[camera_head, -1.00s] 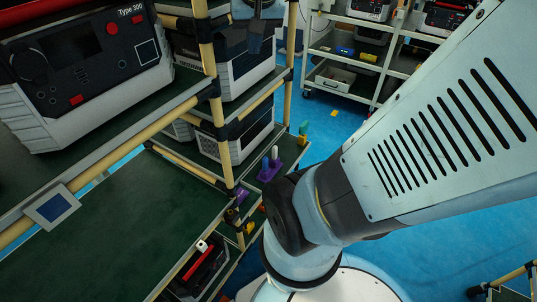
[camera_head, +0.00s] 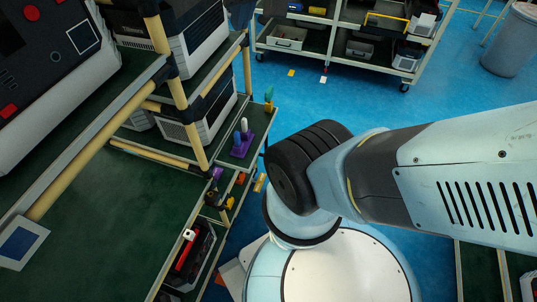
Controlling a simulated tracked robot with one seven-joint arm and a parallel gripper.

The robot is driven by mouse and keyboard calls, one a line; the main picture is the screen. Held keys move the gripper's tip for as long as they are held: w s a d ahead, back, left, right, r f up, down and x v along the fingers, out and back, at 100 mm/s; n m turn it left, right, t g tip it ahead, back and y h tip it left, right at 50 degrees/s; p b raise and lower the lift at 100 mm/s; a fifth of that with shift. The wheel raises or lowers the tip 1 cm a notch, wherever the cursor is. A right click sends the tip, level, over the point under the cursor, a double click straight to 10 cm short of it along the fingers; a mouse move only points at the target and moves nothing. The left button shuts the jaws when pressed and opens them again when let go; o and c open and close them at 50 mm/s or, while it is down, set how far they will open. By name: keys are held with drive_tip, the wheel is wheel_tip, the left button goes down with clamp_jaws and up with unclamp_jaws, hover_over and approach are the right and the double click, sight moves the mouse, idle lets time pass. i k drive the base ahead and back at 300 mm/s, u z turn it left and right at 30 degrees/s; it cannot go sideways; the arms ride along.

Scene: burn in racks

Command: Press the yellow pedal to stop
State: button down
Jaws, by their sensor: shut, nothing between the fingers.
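No clear yellow pedal can be made out. A small yellow object (camera_head: 230,203) sits low beside the rack, partly among dark parts, and is too small to identify. A small yellow piece (camera_head: 259,182) lies near the floor at the rack's edge, left of my arm; I cannot tell what it is. My arm's links cross the right half of the picture. My gripper is outside this view.
A rack (camera_head: 158,188) with green shelves and cream tubes fills the left and carries grey-black units (camera_head: 196,38). A purple stand (camera_head: 242,146) holds pegs at its corner. A shelving cart (camera_head: 345,32) and a bin (camera_head: 508,42) stand at the back. Blue floor (camera_head: 390,108) is open between.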

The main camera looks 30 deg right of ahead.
sight(260, 182)
drive_tip(key=z, duration=0.55)
drive_tip(key=k, duration=1)
drive_tip(key=u, duration=0.05)
